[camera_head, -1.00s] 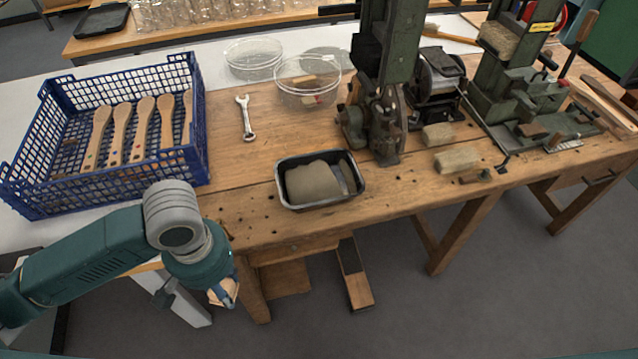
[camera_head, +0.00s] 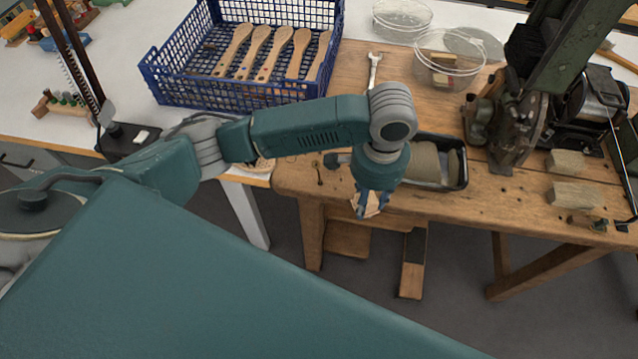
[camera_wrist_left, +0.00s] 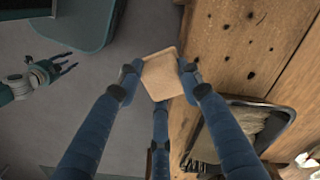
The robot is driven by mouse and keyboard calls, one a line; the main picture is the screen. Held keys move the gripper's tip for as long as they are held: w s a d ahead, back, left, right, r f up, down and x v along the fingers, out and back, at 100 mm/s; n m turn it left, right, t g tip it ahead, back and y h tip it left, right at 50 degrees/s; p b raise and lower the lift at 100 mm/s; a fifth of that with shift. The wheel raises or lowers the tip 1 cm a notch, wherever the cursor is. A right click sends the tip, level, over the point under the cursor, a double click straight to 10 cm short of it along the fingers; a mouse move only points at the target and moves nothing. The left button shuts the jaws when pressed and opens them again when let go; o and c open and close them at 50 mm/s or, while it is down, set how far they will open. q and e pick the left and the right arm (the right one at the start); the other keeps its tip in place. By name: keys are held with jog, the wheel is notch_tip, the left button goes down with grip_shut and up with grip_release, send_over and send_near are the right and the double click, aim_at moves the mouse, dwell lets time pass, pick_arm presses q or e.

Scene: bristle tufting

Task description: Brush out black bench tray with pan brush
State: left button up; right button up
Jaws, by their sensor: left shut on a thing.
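The black bench tray (camera_head: 464,172) lies on the wooden bench, partly hidden behind my left wrist. A pale tan mass (camera_head: 424,160) sits in it. The tray (camera_wrist_left: 265,103) also shows at lower right in the left wrist view. My left gripper (camera_head: 371,206) is shut on a light wooden piece (camera_wrist_left: 161,76), apparently the pan brush, held at the bench's front edge, left of the tray. Its bristles cannot be made out for certain. My right gripper (camera_wrist_left: 58,70) shows at the left of the left wrist view, away from the tray, its fingers apart and empty.
A blue crate (camera_head: 190,92) with several wooden brushes (camera_head: 277,54) stands at the back left. A wrench (camera_head: 374,68), clear dishes (camera_head: 402,17) and a green machine (camera_head: 560,45) stand behind the tray. Tan blocks (camera_head: 574,193) lie to the right.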

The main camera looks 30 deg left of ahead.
pick_arm(q)
jog(key=w+d+r+m, duration=0.4)
jog(key=w+d+m, duration=0.25)
jog(key=d, duration=0.45)
jog(key=n, duration=0.5)
send_near(414, 163)
jog(key=shift+f+m, duration=0.25)
jog(key=shift+f, duration=0.85)
